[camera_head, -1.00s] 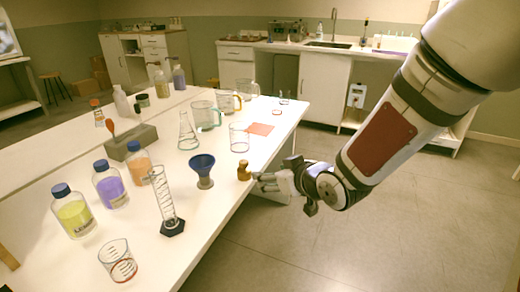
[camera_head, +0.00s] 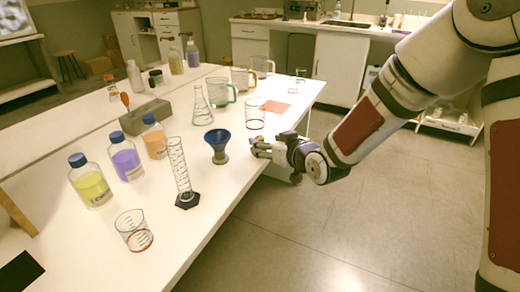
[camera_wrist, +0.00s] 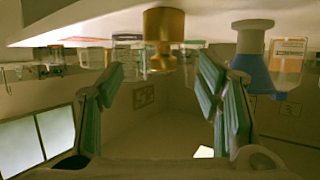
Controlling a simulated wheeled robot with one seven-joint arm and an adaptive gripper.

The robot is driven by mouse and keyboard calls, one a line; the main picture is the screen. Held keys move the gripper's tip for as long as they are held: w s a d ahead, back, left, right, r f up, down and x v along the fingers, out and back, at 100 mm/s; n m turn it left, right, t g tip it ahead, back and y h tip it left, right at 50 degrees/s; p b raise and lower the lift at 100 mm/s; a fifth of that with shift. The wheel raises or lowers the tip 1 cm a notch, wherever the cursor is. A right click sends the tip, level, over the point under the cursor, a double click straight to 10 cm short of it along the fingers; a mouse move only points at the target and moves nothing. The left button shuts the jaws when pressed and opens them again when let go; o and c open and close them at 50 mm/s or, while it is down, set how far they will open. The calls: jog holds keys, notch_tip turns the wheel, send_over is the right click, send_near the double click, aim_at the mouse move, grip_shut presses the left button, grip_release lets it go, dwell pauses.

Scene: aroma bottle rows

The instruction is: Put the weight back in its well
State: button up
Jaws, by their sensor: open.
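The weight (camera_wrist: 164,32) is a gold-brown knobbed cylinder. In the wrist view, which is upside down, it stands on the white table, its knob end toward the fingers. My gripper (camera_wrist: 163,75) is open, one finger to each side of the weight in the picture, with visible gaps to it. I cannot tell how far beyond the fingertips the weight is. I cannot make out the well in either view.
The table (camera_head: 235,190) holds a measuring cylinder (camera_head: 181,170), a beaker (camera_head: 134,230), a flask (camera_head: 202,108), blue-capped bottles (camera_head: 126,160) and a grey block (camera_head: 146,117). A dark flat patch (camera_head: 20,272) lies at lower left. Open floor lies right of the table.

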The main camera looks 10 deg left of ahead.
jog(key=x, duration=0.2)
jog(key=b+x, duration=0.1)
jog(key=shift+w+a+f, duration=0.1)
jog(key=shift+a+f, duration=0.25)
jog(key=shift+f, duration=0.1)
jog(key=shift+w+a+f, duration=0.1)
jog(key=shift+w+a, duration=0.2)
jog(key=shift+w, duration=0.1)
grip_shut()
